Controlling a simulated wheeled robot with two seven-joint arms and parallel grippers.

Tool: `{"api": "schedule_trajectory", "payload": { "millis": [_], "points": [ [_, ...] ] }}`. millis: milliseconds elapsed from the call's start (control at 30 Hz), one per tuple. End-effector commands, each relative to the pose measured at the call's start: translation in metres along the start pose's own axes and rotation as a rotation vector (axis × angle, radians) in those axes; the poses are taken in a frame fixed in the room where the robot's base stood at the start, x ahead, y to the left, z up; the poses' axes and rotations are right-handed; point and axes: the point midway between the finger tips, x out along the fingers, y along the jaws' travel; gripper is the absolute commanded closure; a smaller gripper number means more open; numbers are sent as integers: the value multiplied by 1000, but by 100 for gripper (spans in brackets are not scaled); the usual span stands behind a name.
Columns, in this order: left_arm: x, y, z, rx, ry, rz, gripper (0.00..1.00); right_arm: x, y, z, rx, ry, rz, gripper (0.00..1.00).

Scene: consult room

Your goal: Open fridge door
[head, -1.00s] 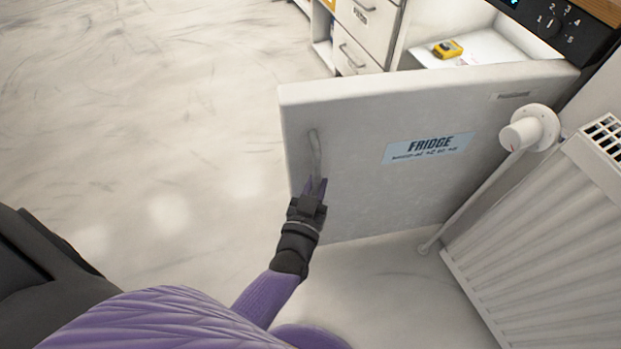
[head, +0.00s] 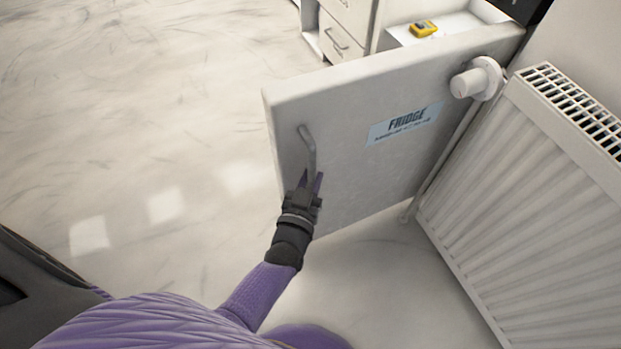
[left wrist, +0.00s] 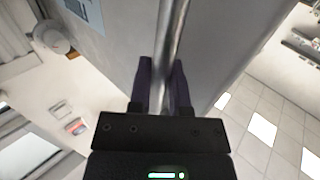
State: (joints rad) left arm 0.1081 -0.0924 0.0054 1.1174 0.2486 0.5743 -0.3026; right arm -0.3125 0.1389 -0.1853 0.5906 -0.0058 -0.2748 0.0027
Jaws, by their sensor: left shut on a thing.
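The white fridge door (head: 355,150) stands swung wide open in the head view, with a blue "FRIDGE" label (head: 405,122) on its outer face. Its metal bar handle (head: 307,145) is near the door's free edge. My left gripper (head: 310,182) is shut on the lower end of the handle. In the left wrist view the handle (left wrist: 175,40) runs down between the two purple fingers of the gripper (left wrist: 163,85), with the door face (left wrist: 125,45) close behind. My right gripper is not in view.
A white radiator (head: 520,190) with a round valve (head: 477,80) stands close at the right of the door. A yellow object (head: 423,29) lies on a white surface behind the door, near drawers (head: 340,40). The floor at left is clear.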

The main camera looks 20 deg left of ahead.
Motion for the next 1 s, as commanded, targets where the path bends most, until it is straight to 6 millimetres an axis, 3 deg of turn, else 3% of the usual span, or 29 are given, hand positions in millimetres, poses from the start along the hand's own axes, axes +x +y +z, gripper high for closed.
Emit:
{"api": "schedule_trajectory", "payload": {
  "millis": [133, 167, 300, 633, 900, 1000],
  "points": [
    [0, 2, 0, -1, 1, 3, 100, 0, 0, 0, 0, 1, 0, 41],
    [0, 2, 0, -1, 1, 3, 73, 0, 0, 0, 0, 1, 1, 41],
    [0, 1, 0, -1, 1, 2, 44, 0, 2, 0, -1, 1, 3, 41],
    [-8, 0, -2, 0, -1, 1, 44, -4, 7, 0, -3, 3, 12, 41],
    [-74, 1, -4, -1, -1, 2, 44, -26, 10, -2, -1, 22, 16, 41],
    [-90, 1, -2, -1, -1, 2, 44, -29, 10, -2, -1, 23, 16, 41]
  ]
}}
